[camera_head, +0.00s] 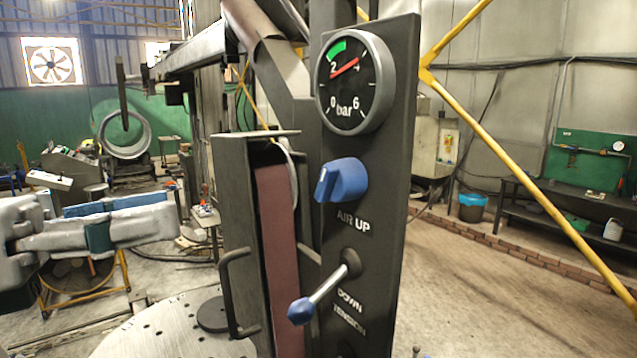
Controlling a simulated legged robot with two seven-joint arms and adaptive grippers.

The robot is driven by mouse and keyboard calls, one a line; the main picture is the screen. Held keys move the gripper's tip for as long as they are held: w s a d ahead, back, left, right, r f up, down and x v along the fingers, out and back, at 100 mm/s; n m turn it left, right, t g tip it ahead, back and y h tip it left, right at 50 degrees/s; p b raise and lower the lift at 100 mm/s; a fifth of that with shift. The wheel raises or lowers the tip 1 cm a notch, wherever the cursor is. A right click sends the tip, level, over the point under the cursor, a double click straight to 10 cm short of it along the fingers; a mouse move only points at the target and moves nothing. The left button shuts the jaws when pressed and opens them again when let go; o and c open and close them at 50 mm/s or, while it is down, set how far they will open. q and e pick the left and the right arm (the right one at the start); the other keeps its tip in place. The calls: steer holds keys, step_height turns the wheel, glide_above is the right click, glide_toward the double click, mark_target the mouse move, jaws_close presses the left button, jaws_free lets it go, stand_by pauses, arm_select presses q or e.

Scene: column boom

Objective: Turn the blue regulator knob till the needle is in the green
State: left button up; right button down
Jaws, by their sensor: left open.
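The blue regulator knob (342,180) sits on a dark upright panel (393,200), below a round gauge (354,95). The gauge has a black face marked 0 to 6 bar and a short green band (337,51) at its upper left, near the 2. My left gripper (178,217) comes in from the left, grey with blue parts. It is open and empty, well apart from the knob. My right gripper is not in view.
A lever with a blue ball end (301,311) sticks out from the panel below the knob. A belt machine with a red-brown belt (277,250) and a side handle (230,290) stands left of the panel. A round drilled plate (170,325) lies low in front.

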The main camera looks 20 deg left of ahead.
arm_select(q)
steer(key=p, duration=0.2)
glide_toward(317, 187)
steer(key=w+d, duration=0.2)
steer(key=d, duration=0.1)
steer(key=x, duration=0.5)
steer(key=shift+d+r+p, duration=0.15)
steer(key=shift+d+p, duration=0.25)
steer(key=shift+d, duration=0.1)
steer(key=shift+a+p+x, duration=0.2)
steer(key=shift+p+x, duration=0.1)
steer(key=shift+x, duration=0.85)
steer(key=shift+w+a, duration=0.2)
steer(key=shift+a, duration=0.1)
steer(key=shift+w+a, duration=0.15)
steer(key=shift+a, duration=0.75)
steer(key=shift+d, duration=0.65)
steer(key=c, duration=0.6)
steer(key=shift+d, duration=0.35)
steer(key=c, duration=0.5)
steer(key=shift+a, duration=0.1)
steer(key=shift+c, duration=0.2)
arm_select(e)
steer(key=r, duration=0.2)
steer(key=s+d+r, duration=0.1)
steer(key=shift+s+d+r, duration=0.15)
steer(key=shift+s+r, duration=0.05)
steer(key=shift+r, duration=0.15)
